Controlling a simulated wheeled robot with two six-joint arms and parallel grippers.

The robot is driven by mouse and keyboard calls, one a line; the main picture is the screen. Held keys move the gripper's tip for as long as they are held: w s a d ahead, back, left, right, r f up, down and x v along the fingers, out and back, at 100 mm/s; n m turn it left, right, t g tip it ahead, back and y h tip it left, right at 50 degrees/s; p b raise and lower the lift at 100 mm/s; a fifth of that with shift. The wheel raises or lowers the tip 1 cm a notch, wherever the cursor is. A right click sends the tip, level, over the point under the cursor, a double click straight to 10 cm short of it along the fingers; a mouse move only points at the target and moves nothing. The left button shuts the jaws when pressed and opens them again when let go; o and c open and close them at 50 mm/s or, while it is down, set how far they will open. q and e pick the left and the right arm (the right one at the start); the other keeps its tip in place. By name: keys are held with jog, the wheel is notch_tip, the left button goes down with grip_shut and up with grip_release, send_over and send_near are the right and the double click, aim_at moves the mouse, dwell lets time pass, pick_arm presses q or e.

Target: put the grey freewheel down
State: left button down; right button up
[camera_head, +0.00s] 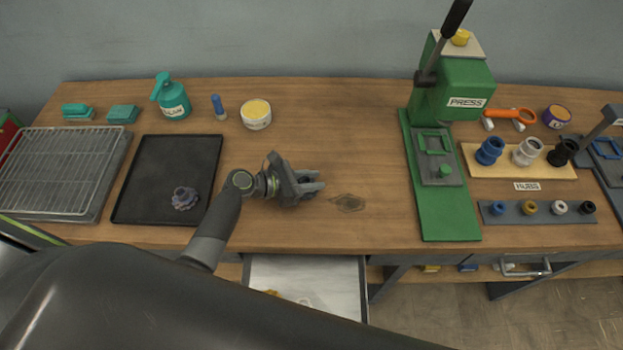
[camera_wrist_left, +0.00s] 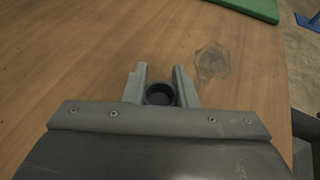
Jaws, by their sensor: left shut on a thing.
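My left gripper (camera_head: 316,184) is over the wooden bench, right of the black tray. It is shut on a dark grey round part with a hollow centre, which I take for the grey freewheel (camera_wrist_left: 159,94). In the left wrist view this part sits between the two fingers, over bare wood. In the head view the fingers mostly hide it, and I cannot tell whether it touches the bench. My right gripper is not in view.
The black tray (camera_head: 150,160) holds a greyish-purple toothed part (camera_head: 185,198). A wire rack (camera_head: 60,170) lies at far left. A round tin (camera_head: 256,113) stands behind the gripper. The green press (camera_head: 450,95) stands right. An open drawer (camera_head: 320,275) juts out below.

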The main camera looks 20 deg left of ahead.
pick_arm(q)
jog(key=c, duration=1.6)
grip_release()
jog(key=shift+f, duration=0.15)
jog(key=o, duration=0.4)
jog(key=shift+o, duration=0.2)
